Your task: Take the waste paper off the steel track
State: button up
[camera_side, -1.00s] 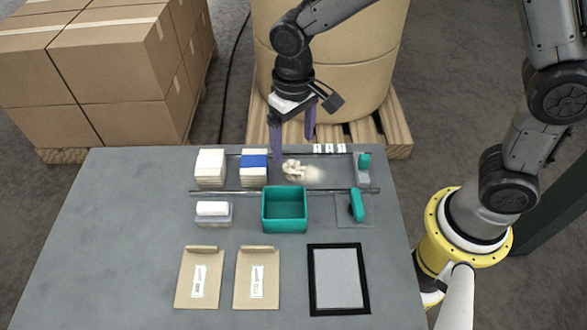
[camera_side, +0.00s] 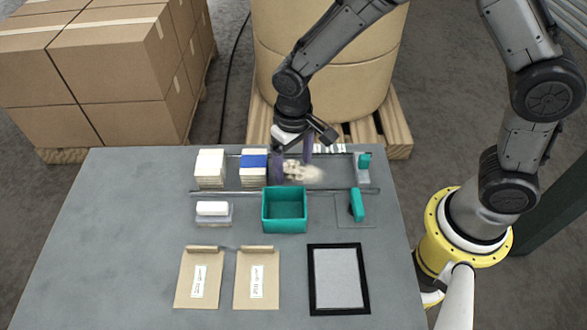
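The waste paper (camera_side: 294,170) is a crumpled cream wad lying between the two thin rails of the steel track (camera_side: 335,190), with a pale smudge on its right side. My gripper (camera_side: 291,168) is lowered over it, with one purple finger at the left of the wad and the other behind it at the right. The fingers are apart. I cannot tell whether either one touches the paper. The far rail is partly hidden behind my gripper.
Paper stacks (camera_side: 210,168), one with a blue band (camera_side: 254,162), stand left of the wad. An open teal bin (camera_side: 284,225) stands just in front. A teal-handled tool (camera_side: 357,205) lies to the right. Envelopes (camera_side: 199,280) and a black-framed grey pad (camera_side: 338,280) lie nearer the front edge.

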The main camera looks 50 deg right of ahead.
jog(key=c, duration=1.2)
jog(key=shift+c, duration=0.3)
jog(key=shift+r, duration=0.15)
